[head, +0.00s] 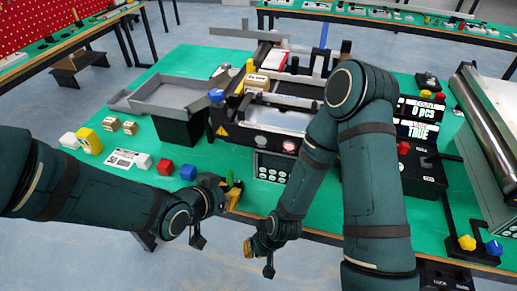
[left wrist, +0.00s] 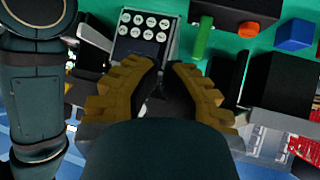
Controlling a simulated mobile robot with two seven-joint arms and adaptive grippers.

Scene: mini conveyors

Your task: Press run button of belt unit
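The belt unit (head: 275,119) stands mid-table in the head view. Its front has a pale round button (head: 260,140), a lit reddish one (head: 289,146) and a dark keypad (head: 270,167) of several white round buttons. The keypad also shows in the left wrist view (left wrist: 147,30), just past the fingertips. My left gripper (head: 234,188) is at the table's front edge, left of and below the keypad. In the left wrist view its yellow fingers (left wrist: 164,65) lean together, holding nothing visible. My right gripper (head: 257,257) hangs lower, in front of the table; its fingers are unclear. Button labels are unreadable.
A display (head: 420,119) stands right. My right arm covers part of the belt unit.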

